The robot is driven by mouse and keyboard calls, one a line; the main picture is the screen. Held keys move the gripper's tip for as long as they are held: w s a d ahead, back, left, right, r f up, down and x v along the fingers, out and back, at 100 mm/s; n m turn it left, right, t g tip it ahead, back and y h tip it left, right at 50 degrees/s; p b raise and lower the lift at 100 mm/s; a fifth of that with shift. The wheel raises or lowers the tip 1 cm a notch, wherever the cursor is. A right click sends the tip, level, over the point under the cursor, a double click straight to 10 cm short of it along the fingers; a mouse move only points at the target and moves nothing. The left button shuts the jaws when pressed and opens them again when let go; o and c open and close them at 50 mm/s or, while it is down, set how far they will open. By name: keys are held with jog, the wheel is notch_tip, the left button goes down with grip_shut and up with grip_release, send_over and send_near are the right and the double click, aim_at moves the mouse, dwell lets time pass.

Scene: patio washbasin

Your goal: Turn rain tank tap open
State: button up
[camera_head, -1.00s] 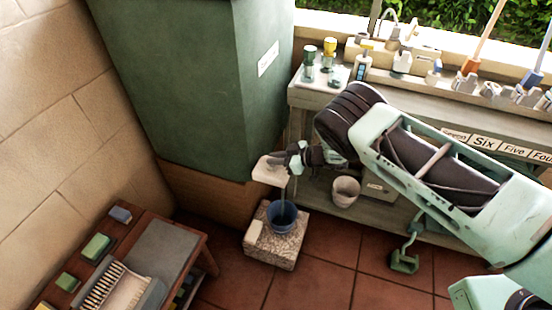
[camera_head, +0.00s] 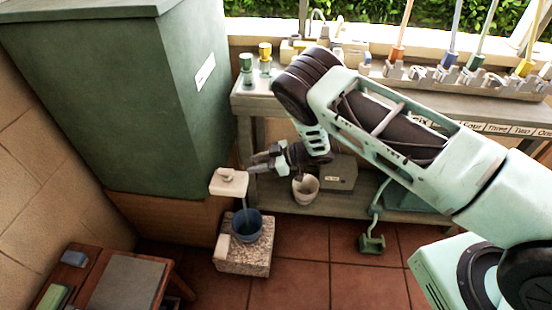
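The rain tank (camera_head: 130,95) is the big green box at left, with a white label on its front. A pale tap block (camera_head: 229,183) with a small knob on top sticks out at its lower right corner. A thin bluish streak, which looks like water, runs down from under the block into a blue bucket (camera_head: 247,236). The bucket stands on a speckled stone block. My gripper (camera_head: 252,163) is just right of and behind the tap block, pointing left. Its two fingers look spread, with nothing seen between them. Whether they touch the tap is unclear.
A workbench (camera_head: 330,207) with bottles and several tools on top stands behind and right. A white pot (camera_head: 305,189) and a grey box (camera_head: 338,174) sit on its lower shelf. A wooden bench (camera_head: 125,285) is at the lower left.

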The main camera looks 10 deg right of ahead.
jog(key=v, duration=0.7)
dwell(0.3)
jog(key=w+a+r+m+t+h+p, duration=0.25)
jog(key=w+r+m+t+h, duration=0.2)
jog(key=r, duration=0.75)
jog(key=s+a+r+m+h, duration=0.2)
jog(key=s+r+h, duration=0.15)
jog(key=r, duration=0.45)
jog(key=s+d+r+g+h+p, duration=0.1)
jog(key=s+r+g, duration=0.2)
jog(key=s, duration=0.9)
jog(key=s+d+r+g+h+p, duration=0.1)
jog(key=s+r+g, duration=0.2)
jog(key=s, duration=0.9)
jog(key=s+d+r+g+h, duration=0.2)
jog(key=s+r, duration=0.5)
jog(key=s, duration=0.5)
jog(key=shift+r+g+p, duration=0.4)
jog(key=shift+g, duration=0.05)
